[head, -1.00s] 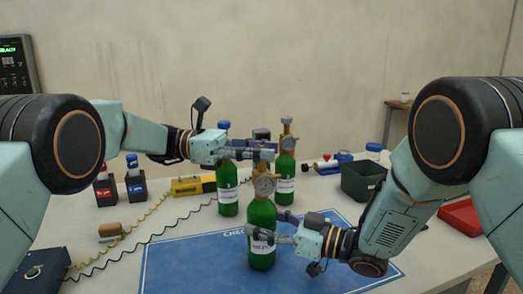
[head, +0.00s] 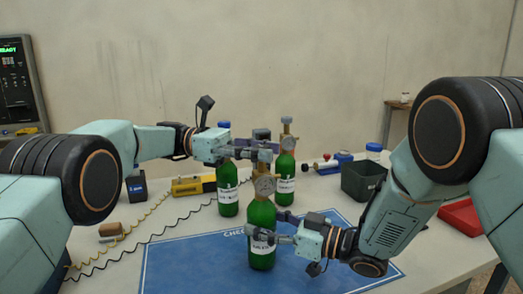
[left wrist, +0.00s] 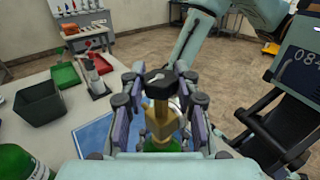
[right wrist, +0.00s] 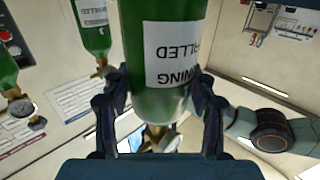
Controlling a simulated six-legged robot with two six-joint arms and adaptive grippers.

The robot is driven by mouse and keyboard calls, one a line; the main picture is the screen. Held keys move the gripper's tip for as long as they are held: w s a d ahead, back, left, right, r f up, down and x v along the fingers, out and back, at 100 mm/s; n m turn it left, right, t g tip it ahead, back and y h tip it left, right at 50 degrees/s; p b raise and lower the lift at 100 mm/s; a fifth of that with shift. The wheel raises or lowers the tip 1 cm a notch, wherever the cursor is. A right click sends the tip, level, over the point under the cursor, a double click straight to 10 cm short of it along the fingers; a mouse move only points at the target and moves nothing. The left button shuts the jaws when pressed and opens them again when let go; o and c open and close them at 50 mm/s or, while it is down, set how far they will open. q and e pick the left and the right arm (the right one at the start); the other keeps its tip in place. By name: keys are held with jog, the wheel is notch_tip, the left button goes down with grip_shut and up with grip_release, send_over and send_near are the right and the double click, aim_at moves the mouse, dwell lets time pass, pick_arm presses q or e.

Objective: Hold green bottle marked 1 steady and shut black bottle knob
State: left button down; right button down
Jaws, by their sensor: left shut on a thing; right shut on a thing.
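A green bottle (head: 262,215) with a white label stands upright on the blue mat (head: 190,262). It has a brass valve and round gauge (head: 265,186); its label is too small to read for a number. My right gripper (head: 270,227) is shut around the bottle's body from the right. The right wrist view shows the bottle (right wrist: 163,100) between both fingers. My left gripper (head: 262,152) is at the top of the same bottle, shut on its black knob (left wrist: 160,81). The left wrist view shows the knob between the fingers, above the brass valve (left wrist: 162,122).
Two more green bottles stand close behind, one left (head: 228,198) and one right (head: 285,178). A dark bin (head: 362,180) and a red tray (head: 462,218) are to the right. A yellow device (head: 193,186) with coiled cables lies left. The mat's left part is clear.

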aim_at(261, 146)
pick_arm(q)
jog(key=c, duration=0.9)
grip_release()
jog(key=shift+c, duration=0.2)
jog(key=shift+r, duration=0.15)
notch_tip(261, 146, up, 10)
jog(key=shift+f, duration=0.1)
